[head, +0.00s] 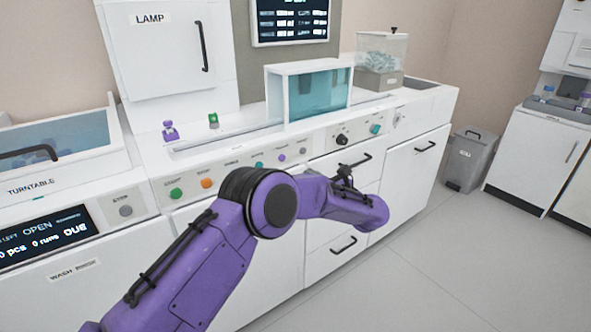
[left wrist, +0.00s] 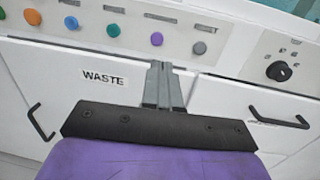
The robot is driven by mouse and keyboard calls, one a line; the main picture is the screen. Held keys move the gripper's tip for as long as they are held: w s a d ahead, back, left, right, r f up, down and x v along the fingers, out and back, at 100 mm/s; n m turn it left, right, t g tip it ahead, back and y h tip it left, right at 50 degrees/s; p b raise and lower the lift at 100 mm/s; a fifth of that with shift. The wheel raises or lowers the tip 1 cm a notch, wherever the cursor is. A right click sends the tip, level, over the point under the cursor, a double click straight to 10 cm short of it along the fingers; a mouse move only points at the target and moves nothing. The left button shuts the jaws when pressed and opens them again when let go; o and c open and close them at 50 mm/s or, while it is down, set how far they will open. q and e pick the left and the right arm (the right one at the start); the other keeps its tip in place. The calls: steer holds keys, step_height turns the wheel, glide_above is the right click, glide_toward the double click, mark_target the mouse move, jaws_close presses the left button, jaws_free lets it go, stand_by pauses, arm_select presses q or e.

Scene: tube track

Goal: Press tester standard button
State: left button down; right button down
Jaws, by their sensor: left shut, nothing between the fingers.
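A row of coloured buttons runs along the sloped front panel of the white bench. In the left wrist view I see an orange button (left wrist: 32,17), a blue button (left wrist: 71,22), a teal button (left wrist: 113,30), a purple button (left wrist: 157,38) and a grey button (left wrist: 199,47). The head view also shows a green button (head: 175,193) at the row's left end. The button labels are too small to read, so I cannot tell which is standard. My left gripper (left wrist: 161,66) is shut and empty, its tips appearing just below the purple button. My right gripper is not in view.
A black knob (left wrist: 279,71) sits right of the row. Below are a drawer handle (left wrist: 279,118) and a cabinet door marked WASTE (left wrist: 103,77). A teal-windowed box (head: 308,92) stands on the bench top. The floor at the right is clear up to a grey bin (head: 467,160).

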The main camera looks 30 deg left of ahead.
arm_select(q)
steer(key=v, duration=0.3)
steer(key=shift+s+d, duration=0.15)
steer(key=shift+d, duration=0.1)
stand_by(0.5)
